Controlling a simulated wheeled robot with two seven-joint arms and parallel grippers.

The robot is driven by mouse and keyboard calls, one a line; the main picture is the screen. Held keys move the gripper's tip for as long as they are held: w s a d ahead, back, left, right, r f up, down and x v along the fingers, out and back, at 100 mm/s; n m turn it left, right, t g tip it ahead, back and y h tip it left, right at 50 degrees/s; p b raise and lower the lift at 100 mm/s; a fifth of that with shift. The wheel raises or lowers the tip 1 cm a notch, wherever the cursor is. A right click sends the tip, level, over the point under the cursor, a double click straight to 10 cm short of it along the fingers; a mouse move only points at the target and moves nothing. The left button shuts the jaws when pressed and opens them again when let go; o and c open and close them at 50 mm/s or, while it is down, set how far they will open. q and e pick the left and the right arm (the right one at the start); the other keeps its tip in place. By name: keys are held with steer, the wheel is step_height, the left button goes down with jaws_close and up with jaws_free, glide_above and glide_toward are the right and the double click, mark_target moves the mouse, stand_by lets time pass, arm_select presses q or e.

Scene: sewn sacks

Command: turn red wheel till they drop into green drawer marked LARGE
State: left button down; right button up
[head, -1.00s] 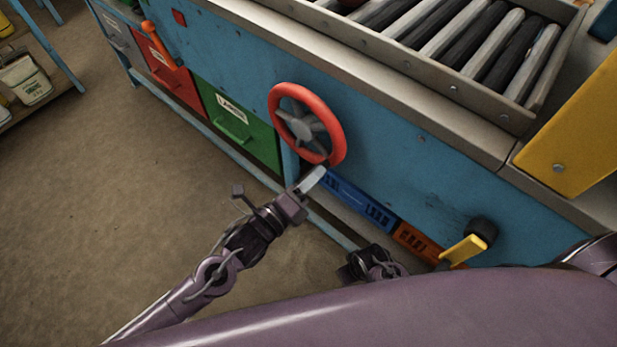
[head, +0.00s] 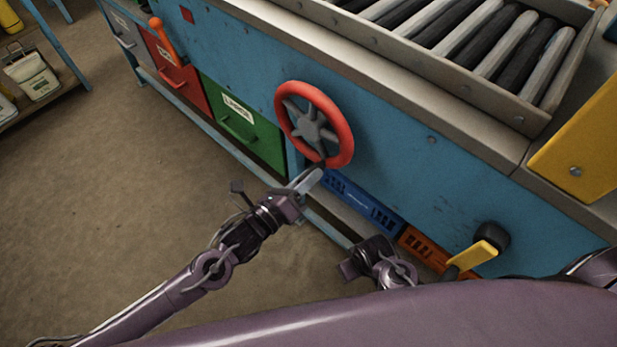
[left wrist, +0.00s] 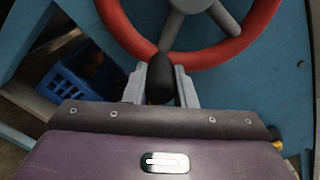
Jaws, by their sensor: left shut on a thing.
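The red wheel (head: 347,130) with grey spokes is mounted on the blue machine front. My left gripper (head: 316,173) is at its lower rim. In the left wrist view the left gripper (left wrist: 160,84) is shut on a dark knob (left wrist: 160,75) at the bottom of the red wheel (left wrist: 205,57). The green drawer (head: 240,130) bears a white label, partly legible as LARGE, and is to the left of the wheel; it looks closed. My right gripper (head: 358,262) is low and right of the left one; its fingers are not clear.
A roller conveyor (head: 480,40) runs along the top. Red (head: 172,75) and grey (head: 122,38) drawers and an orange lever (head: 160,38) are farther left. Blue (head: 360,203) and orange (head: 425,247) crates sit below. A yellow-handled crank (head: 474,255) juts out at right. Floor at left is clear.

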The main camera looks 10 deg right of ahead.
arm_select(q)
steer(key=shift+w, duration=0.1)
steer(key=c, duration=1.2)
jaws_free()
steer(key=v, duration=0.8)
steer(key=shift+w, duration=0.1)
arm_select(e)
steer(key=shift+s+d+f, duration=0.1)
steer(key=shift+d+f, duration=0.05)
steer(key=shift+f, duration=0.75)
